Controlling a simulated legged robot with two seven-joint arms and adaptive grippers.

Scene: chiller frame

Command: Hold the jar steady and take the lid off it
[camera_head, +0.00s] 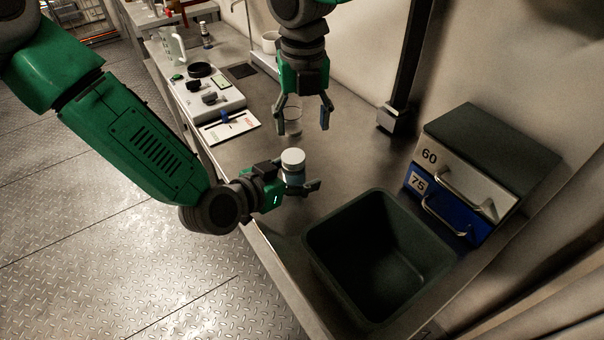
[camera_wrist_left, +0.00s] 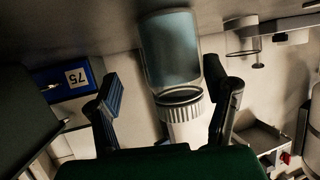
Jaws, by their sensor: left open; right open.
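The jar (camera_head: 294,177) stands upright on the counter with its white lid (camera_head: 292,157) on. In the left wrist view the picture is upside down; the clear, bluish jar body (camera_wrist_left: 172,52) hangs from the top and the ribbed white lid (camera_wrist_left: 186,122) is below it. My left gripper (camera_head: 302,186) is open, with its fingers on either side of the jar; whether they touch it I cannot tell. My left fingers also show in the left wrist view (camera_wrist_left: 172,96). My right gripper (camera_head: 303,112) is open and empty, pointing down above and behind the jar.
A dark open bin (camera_head: 318,236) is at the front right, beside a drawer box (camera_head: 490,150) marked 60 and 75. A white tray (camera_head: 212,100) with small items and a paper (camera_head: 229,128) lie at the left.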

